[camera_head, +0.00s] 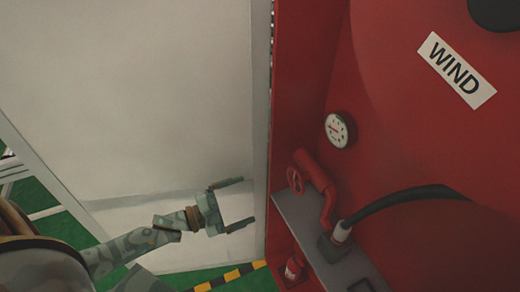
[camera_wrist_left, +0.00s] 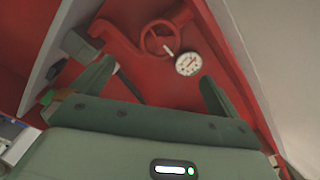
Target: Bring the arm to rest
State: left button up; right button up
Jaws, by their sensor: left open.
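My left arm (camera_head: 150,237), in a camouflage pattern, reaches in from the lower left in the head view. My left gripper (camera_head: 246,201) is open and empty, its two fingers pointing right toward the red housing (camera_head: 430,130). It appears in front of a large pale upright panel (camera_head: 140,100). In the left wrist view the open gripper (camera_wrist_left: 157,72) has nothing between its fingers. Beyond them show a red handwheel (camera_wrist_left: 160,38) and a round white gauge (camera_wrist_left: 188,63). My right gripper is not in view.
The red housing carries the gauge (camera_head: 340,130), a red valve pipe (camera_head: 318,178), a thick black hose (camera_head: 400,197) and a WIND label (camera_head: 457,70). A grey ledge (camera_head: 325,245) juts out below. The floor (camera_head: 250,283) is green with a yellow-black stripe (camera_head: 232,275).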

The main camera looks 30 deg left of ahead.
pick_arm(q)
jog(key=s+a+f+n+g+y, duration=0.1)
jog(key=s+a+f+n+y, duration=0.1)
jog(key=a+f+n+y, duration=0.45)
jog(key=s+a+f+n+g+y, duration=0.1)
jog(key=a+f+y, duration=0.15)
jog(key=f, duration=0.75)
jog(key=s+a+f+n+g+y, duration=0.2)
jog(key=s+a+f+n+g, duration=0.15)
jog(key=s+f, duration=0.7)
jog(key=s+d+f+n+g+y, duration=0.1)
jog(key=s+d+f+g, duration=0.1)
jog(key=s+f, duration=0.3)
jog(key=s+d+f+n+g, duration=0.1)
jog(key=s+f+g, duration=0.2)
jog(key=s, duration=0.4)
jog(key=s+d+f+n+g+h, duration=0.1)
jog(key=s+d+f+g, duration=0.1)
jog(key=s+d, duration=0.8)
jog(key=shift+s+f+n+g+b, duration=0.3)
jog(key=shift+s+f+n+g, duration=0.15)
jog(key=shift+f, duration=0.45)
